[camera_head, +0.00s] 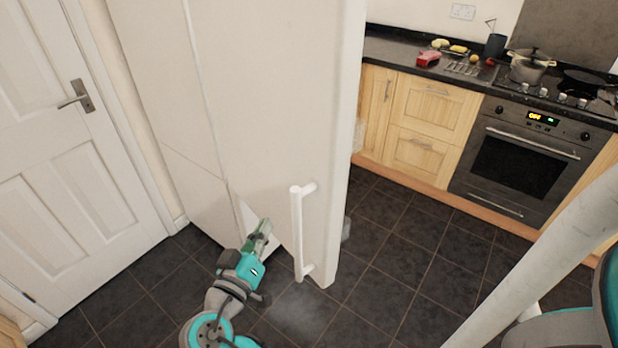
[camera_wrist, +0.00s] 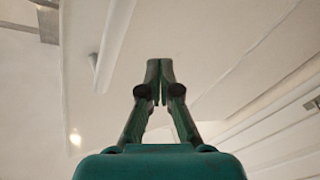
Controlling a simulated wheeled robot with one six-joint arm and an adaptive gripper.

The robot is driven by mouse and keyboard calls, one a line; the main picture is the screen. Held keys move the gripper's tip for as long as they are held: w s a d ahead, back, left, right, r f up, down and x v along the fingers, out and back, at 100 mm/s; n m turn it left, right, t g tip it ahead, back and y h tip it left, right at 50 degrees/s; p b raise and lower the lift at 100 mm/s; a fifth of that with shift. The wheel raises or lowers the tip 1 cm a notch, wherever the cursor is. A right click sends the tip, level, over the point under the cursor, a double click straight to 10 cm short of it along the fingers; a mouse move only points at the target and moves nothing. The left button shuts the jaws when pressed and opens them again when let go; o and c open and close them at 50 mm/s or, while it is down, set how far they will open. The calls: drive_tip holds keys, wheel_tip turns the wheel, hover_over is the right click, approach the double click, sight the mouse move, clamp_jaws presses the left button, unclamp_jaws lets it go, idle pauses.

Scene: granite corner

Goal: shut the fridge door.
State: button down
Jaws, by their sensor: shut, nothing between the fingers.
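The white fridge door (camera_head: 275,110) stands in the middle of the head view, its edge swung out over the floor towards the right. Its white vertical bar handle (camera_head: 297,235) is low on the face near the free edge. In the wrist view the door face (camera_wrist: 190,40) fills the middle, with the handle (camera_wrist: 112,45) to the left. My gripper (camera_head: 264,226) is shut and empty, left of the handle and close to the lower door face. Its fingertips (camera_wrist: 159,66) meet in the wrist view. Whether they touch the door, I cannot tell. The fridge interior is hidden.
A closed white room door (camera_head: 60,150) is at the left. Wooden cabinets (camera_head: 430,120) and an oven (camera_head: 525,165) stand at the back right, with a pot (camera_head: 530,68) above. The dark tiled floor (camera_head: 390,265) right of the fridge door is clear.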

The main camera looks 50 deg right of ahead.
wheel_tip(320, 180, up, 8)
drive_tip(key=s+a+m+g+h, duration=0.1)
drive_tip(key=a+m+g, duration=0.2)
drive_tip(key=m+g, duration=0.75)
drive_tip(key=m, duration=0.2)
approach(324, 171)
drive_tip(key=shift+y, duration=0.4)
drive_tip(key=x, duration=0.7)
drive_tip(key=shift+w+d+r, duration=0.1)
drive_tip(key=shift+r, duration=0.2)
